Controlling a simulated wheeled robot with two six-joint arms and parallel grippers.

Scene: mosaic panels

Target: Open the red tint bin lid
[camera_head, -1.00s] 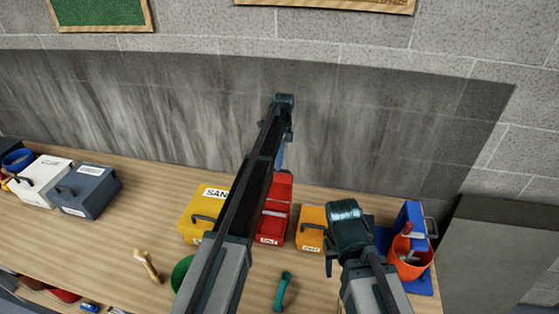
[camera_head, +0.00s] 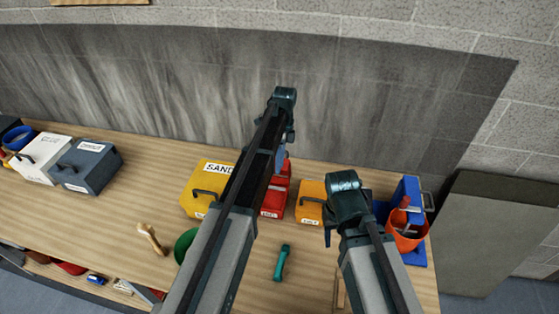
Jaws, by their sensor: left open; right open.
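The red bin (camera_head: 272,203) stands on the wooden bench between the yellow bin and the orange bin, with a white label on its front. My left arm hides its left part. A red panel shows above and behind its front part; I cannot tell how far the lid is raised. My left gripper (camera_head: 280,160) is open, pointing down at the back of the red bin, mostly hidden behind my arm; contact cannot be made out. My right gripper (camera_head: 328,236) is open, at the right side of the orange bin, partly hidden by its own wrist.
The yellow SAND bin (camera_head: 207,187) is left of the red bin, the orange bin (camera_head: 311,200) right. An orange bucket (camera_head: 405,240) and blue box stand further right. A teal-handled tool (camera_head: 282,262), green bowl (camera_head: 184,246) and wooden tool (camera_head: 152,238) lie in front. White and grey bins stand far left.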

